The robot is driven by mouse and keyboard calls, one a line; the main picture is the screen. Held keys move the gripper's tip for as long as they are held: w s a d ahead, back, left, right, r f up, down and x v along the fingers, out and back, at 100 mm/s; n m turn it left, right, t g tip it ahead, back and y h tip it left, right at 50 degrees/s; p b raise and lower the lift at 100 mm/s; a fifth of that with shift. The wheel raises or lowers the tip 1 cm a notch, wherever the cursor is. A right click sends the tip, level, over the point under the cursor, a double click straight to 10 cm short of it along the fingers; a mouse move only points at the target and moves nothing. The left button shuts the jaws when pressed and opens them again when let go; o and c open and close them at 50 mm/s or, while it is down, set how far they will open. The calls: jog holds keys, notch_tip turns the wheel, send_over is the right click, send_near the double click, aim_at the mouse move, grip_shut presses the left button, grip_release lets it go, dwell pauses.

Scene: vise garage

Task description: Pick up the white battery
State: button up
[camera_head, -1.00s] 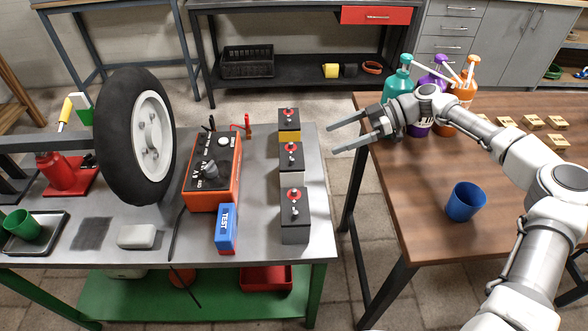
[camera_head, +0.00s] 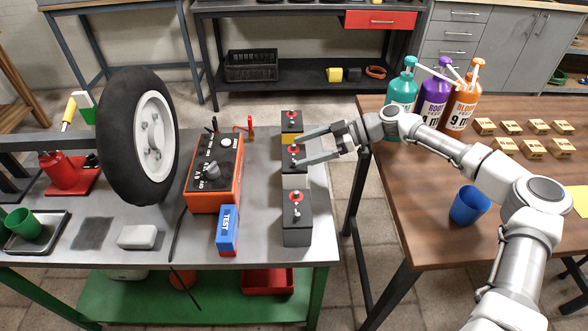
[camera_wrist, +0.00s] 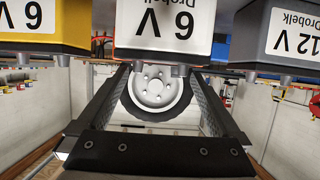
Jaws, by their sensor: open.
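The white battery (camera_head: 294,182) is the middle one of a row of three on the grey metal bench. It has a dark top with a red terminal and a pale front. My gripper (camera_head: 304,150) is open, and its fingers reach in from the right over the white battery's top. In the wrist view the white battery (camera_wrist: 163,30) appears upside down, with its label near the top edge. The open gripper (camera_wrist: 157,75) shows there with its fingertips near the battery's terminals. Nothing is held. I cannot tell whether the fingers touch the battery.
A yellow battery (camera_head: 291,122) stands behind the white one and a grey battery (camera_head: 297,225) in front, close on both sides. An orange tester (camera_head: 214,180) and a blue TEST box (camera_head: 228,231) lie to the left. A blue cup (camera_head: 469,205) stands on the wooden table (camera_head: 420,220).

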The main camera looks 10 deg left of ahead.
jog(key=shift+s+a+f, duration=0.1)
jog(key=shift+a+f, duration=0.1)
jog(key=shift+a, duration=0.2)
jog(key=shift+c, duration=0.2)
grip_shut()
jog(key=shift+r, duration=0.2)
